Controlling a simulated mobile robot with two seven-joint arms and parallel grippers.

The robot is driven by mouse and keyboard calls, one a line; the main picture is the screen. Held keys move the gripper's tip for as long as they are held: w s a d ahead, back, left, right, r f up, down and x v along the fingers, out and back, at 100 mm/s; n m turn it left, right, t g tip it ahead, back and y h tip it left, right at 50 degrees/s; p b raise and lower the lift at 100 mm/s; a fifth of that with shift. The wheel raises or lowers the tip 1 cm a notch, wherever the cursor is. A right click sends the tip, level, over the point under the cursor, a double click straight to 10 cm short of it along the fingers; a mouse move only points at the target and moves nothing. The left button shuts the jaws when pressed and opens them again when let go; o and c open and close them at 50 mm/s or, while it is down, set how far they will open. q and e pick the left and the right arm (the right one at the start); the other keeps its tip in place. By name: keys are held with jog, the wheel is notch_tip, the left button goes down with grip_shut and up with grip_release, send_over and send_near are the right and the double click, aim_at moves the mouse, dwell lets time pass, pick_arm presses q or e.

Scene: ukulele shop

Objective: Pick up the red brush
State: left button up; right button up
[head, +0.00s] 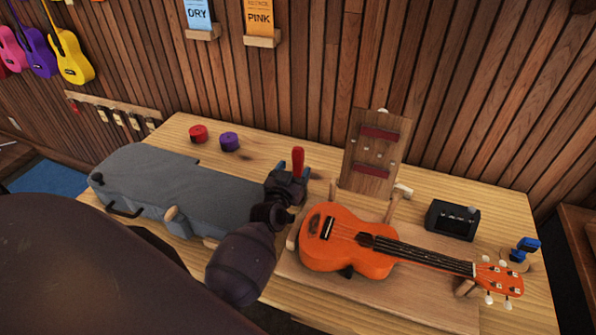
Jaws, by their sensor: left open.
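The red brush (298,158) stands upright near the middle of the table, and only its red upper part shows. My left gripper (290,180) is open right at the brush, its dark jaws overlapping the brush's lower part in the picture. The lower end of the brush is hidden behind the gripper. I cannot tell whether the jaws are around the brush or just in front of it. My right gripper is not in view.
An orange ukulele (350,243) lies on a wooden stand right of my left gripper. A grey case (180,190) lies left. A wooden board (372,150) stands behind. A black box (452,220), red lid (198,134) and purple lid (229,141) sit on the wooden table (270,150).

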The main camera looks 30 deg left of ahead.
aim_at(297, 163)
pick_arm(q)
jog(key=x, duration=0.4)
jog(key=shift+w+a, duration=0.35)
jog(key=c, duration=1)
